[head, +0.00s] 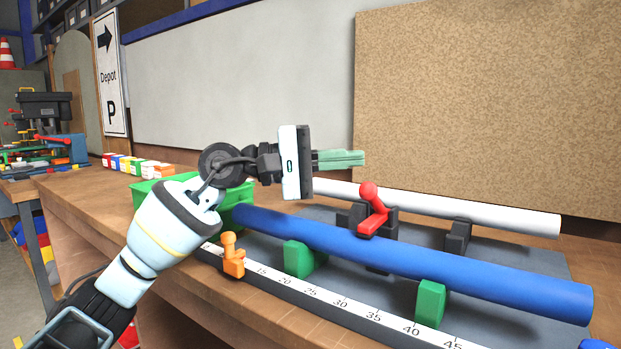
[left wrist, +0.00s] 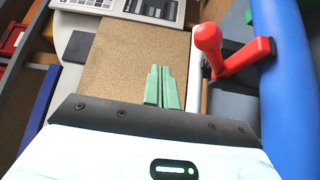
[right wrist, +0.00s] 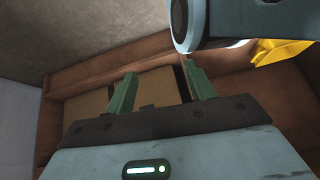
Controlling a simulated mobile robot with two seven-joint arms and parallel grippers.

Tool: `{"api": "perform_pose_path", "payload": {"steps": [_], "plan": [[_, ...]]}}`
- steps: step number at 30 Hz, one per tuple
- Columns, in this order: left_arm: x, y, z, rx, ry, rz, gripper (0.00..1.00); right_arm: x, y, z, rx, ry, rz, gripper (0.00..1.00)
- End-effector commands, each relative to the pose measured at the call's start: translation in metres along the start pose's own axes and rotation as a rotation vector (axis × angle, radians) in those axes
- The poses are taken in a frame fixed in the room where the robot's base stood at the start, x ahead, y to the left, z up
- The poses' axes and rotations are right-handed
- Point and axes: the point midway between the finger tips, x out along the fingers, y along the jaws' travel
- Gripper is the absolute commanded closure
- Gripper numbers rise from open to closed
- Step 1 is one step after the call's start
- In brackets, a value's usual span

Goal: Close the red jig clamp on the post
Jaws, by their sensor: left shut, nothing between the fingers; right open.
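The red jig clamp (head: 374,213) has a round-knobbed lever and a black base, and sits at the white post (head: 500,213), behind the blue post (head: 420,260). Its knob points up and its red arm slopes toward the blue post. In the left wrist view the clamp (left wrist: 213,48) is at the upper right, beside the blue post (left wrist: 284,70). My left gripper (head: 361,158) is shut and empty, above and slightly left of the knob, apart from it. My right gripper (right wrist: 161,83) is open and empty in the right wrist view, outside the head view.
Green supports (head: 430,303) hold the blue post over a grey mat (head: 540,263). A ruler (head: 345,305) with an orange stop (head: 232,257) runs along the front. A green bin (head: 150,195) is behind my left arm. A tan board (head: 490,100) rises behind the bench.

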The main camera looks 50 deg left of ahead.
Motion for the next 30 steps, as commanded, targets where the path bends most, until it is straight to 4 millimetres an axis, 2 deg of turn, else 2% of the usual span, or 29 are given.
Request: {"api": "perform_pose_path", "payload": {"steps": [1, 12, 21, 30], "plan": [[-0.005, -0.018, -0.004, -0.011, 0.002, -0.014, 1.00, 0.006, 0.000, 0.006, 0.004, -0.005, 0.000, 0.45], [-0.047, -0.040, -0.016, -0.010, 0.004, -0.008, 1.00, 0.024, 0.003, 0.022, -0.006, -0.027, 0.000, 0.45], [-0.071, -0.051, -0.022, -0.006, 0.004, -0.005, 1.00, 0.036, 0.008, 0.016, -0.022, -0.007, 0.003, 0.45], [-0.077, -0.053, -0.023, -0.004, 0.004, -0.004, 1.00, 0.037, 0.009, 0.017, -0.022, -0.010, 0.003, 0.45]]}}
